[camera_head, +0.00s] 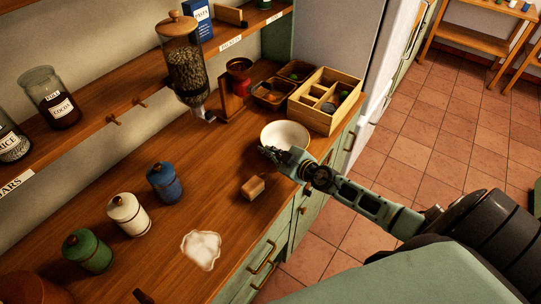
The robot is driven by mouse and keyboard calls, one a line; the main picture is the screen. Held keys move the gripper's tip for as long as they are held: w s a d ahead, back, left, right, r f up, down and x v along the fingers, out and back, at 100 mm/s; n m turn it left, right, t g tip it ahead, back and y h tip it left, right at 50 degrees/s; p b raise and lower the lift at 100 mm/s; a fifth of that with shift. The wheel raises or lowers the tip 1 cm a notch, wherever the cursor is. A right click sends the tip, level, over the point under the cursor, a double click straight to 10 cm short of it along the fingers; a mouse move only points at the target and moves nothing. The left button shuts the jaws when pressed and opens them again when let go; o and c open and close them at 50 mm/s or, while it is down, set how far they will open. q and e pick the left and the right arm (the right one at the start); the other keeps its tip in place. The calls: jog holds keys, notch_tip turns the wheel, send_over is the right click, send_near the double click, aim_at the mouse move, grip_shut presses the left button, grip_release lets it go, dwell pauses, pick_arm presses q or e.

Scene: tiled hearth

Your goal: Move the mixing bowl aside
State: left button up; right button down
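The mixing bowl (287,131) is white and round and stands upright on the wooden counter (205,170), near its front edge. My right gripper (273,155) is at the bowl's near rim, its arm reaching in from the right over the floor. The fingers overlap the rim in the picture. They are small here, and I cannot tell whether they touch the bowl or are open or shut. My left gripper is not in view.
A wooden divided box (343,116) stands just behind the bowl, with a grinder (237,82) to the left. A small wooden block (253,188) and a white patch (201,250) lie nearer. Blue (166,185), white (127,216) and green (88,252) canisters line the left.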

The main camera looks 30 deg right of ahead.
jog(key=c, duration=2)
grip_release()
jog(key=shift+s, duration=0.1)
jog(key=v, duration=1.1)
jog(key=shift+f+p, duration=0.15)
jog(key=shift+p, duration=0.15)
jog(key=shift+s+d+r, duration=0.1)
jog(key=shift+s+r, duration=0.2)
jog(key=shift+s, duration=0.15)
